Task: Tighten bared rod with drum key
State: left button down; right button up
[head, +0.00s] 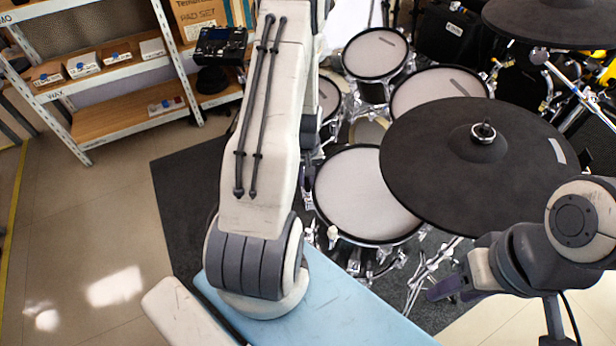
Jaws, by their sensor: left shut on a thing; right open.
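The large mesh drum pad (362,194) stands in the middle, with metal lugs and rods around its dark hoop. I cannot tell which rod is the bared one. My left gripper (308,180) shows only as a narrow dark part at this pad's left rim, mostly hidden behind my own arm. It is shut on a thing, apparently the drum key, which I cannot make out. Whether it touches a rod is hidden. My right gripper (447,289) is open and empty, below the black cymbal pad and right of the mesh pad.
The black cymbal pad (455,170) overhangs the mesh pad's right side. More mesh pads (376,52) stand behind. A blue-topped surface (350,310) lies in front. A shelf unit (125,70) with small boxes stands at the back left. Floor at the left is clear.

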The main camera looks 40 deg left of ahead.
pick_arm(q)
jog(key=m+p, duration=0.1)
jog(key=m, duration=0.5)
jog(key=shift+r, duration=0.1)
jog(key=m, duration=0.6)
jog(key=shift+a+p, duration=0.15)
jog(key=shift+p, duration=0.25)
jog(key=m+p, duration=0.1)
jog(key=m, duration=1)
jog(key=shift+a+m+p, duration=0.15)
jog(key=shift+m+p, duration=0.25)
jog(key=shift+n, duration=1.1)
jog(key=shift+r+p, duration=1.5)
jog(key=shift+f, duration=0.1)
